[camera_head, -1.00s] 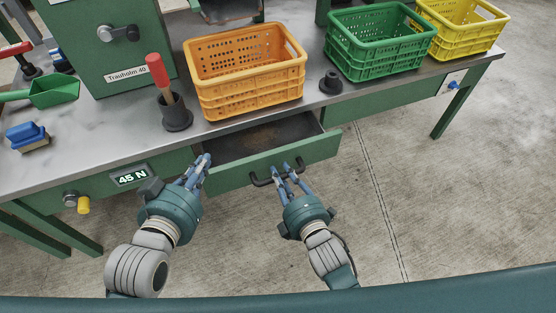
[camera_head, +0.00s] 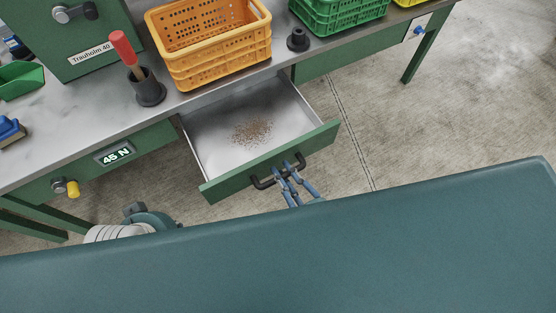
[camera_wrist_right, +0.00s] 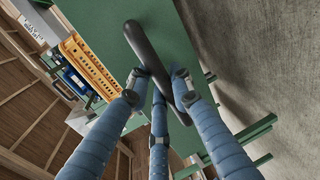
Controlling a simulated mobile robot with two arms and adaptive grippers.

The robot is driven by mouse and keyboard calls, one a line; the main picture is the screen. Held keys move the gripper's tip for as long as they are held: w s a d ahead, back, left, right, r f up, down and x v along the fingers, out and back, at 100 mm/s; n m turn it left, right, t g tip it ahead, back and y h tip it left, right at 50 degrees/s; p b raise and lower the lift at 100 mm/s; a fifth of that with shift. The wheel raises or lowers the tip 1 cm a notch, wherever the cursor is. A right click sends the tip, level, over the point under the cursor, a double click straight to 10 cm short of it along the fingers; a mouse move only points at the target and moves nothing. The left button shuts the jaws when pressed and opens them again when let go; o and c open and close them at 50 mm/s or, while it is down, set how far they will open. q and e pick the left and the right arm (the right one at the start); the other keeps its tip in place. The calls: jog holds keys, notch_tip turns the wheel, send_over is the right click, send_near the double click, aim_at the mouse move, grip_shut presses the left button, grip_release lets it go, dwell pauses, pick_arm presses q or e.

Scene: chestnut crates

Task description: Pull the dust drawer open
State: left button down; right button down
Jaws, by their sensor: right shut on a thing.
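The dust drawer (camera_head: 222,185) stands well out from under the bench top. Its pale metal inside shows a scatter of brown dust (camera_head: 252,131) on the floor. My right gripper (camera_head: 287,178) is shut on the black bar handle (camera_head: 262,184) of the green drawer front. In the right wrist view, the blue fingers (camera_wrist_right: 168,88) close around the dark handle (camera_wrist_right: 146,48) against the green front (camera_wrist_right: 170,30). My left gripper (camera_head: 136,212) shows only in part at the lower left, apart from the drawer; its fingertips are hidden.
On the bench (camera_head: 84,122) stand an orange crate (camera_head: 222,62), a green crate (camera_head: 340,18), a black holder (camera_head: 148,92) with a red-handled tool, and a green machine (camera_head: 85,40). A 45 N display (camera_head: 115,154) and yellow knob (camera_head: 73,188) sit left of the drawer. Floor at right is clear.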

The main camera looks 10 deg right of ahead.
jog(key=shift+s+d+f, duration=0.15)
jog(key=shift+s, duration=0.6)
jog(key=c, duration=1.6)
grip_release()
jog(key=shift+w, duration=0.1)
jog(key=v, duration=1.2)
